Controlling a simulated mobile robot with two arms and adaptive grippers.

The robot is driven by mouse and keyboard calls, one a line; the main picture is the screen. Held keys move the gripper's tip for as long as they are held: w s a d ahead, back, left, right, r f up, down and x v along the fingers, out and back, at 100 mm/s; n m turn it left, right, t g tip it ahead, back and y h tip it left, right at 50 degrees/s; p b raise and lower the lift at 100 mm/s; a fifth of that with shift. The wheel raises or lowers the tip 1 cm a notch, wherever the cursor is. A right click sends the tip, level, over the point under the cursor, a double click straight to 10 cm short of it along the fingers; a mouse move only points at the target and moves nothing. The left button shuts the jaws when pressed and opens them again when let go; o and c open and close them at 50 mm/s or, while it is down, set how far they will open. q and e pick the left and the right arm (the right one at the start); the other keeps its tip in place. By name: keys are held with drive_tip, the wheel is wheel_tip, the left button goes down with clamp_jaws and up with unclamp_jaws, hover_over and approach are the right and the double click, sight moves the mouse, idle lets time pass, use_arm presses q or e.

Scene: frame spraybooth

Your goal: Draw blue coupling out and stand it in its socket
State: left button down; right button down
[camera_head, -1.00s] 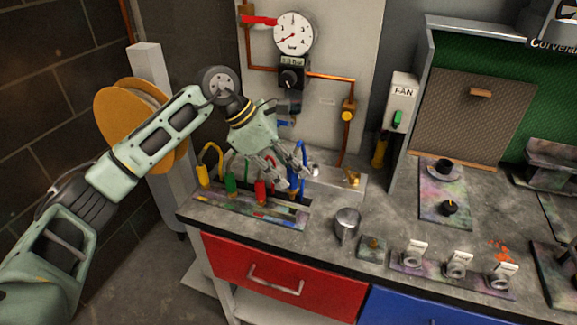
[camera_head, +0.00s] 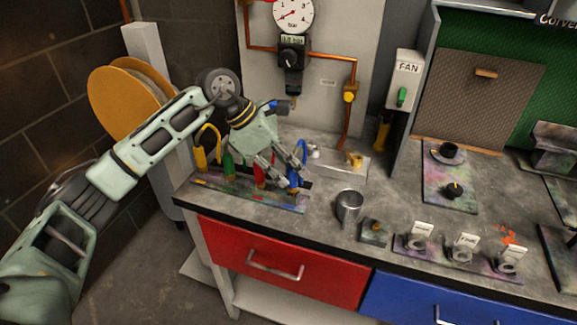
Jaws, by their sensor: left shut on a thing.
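My left gripper (camera_head: 290,176) is at the right end of the row of hose couplings, pointing down and forward. It is shut on the blue coupling (camera_head: 293,181), whose upper part the fingers partly hide. A blue hose (camera_head: 302,151) loops up behind the fingers. The yellow (camera_head: 200,157), green (camera_head: 229,167) and red (camera_head: 259,175) couplings stand in a row to the left, over the paint-stained rack (camera_head: 225,194). I cannot tell whether the blue coupling's lower end is clear of the rack. My right gripper is out of view.
A metal cup (camera_head: 349,205) stands to the right of the rack. A block with a brass fitting (camera_head: 354,160) lies behind it. Labelled holders (camera_head: 463,247) line the front right of the bench. A regulator (camera_head: 292,53) and copper pipe hang behind.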

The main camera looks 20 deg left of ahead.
use_arm(q)
drive_tip(key=shift+f+b, duration=0.45)
drive_tip(key=shift+f, duration=0.1)
drive_tip(key=c, duration=1.6)
unclamp_jaws()
drive_tip(key=shift+o, duration=0.2)
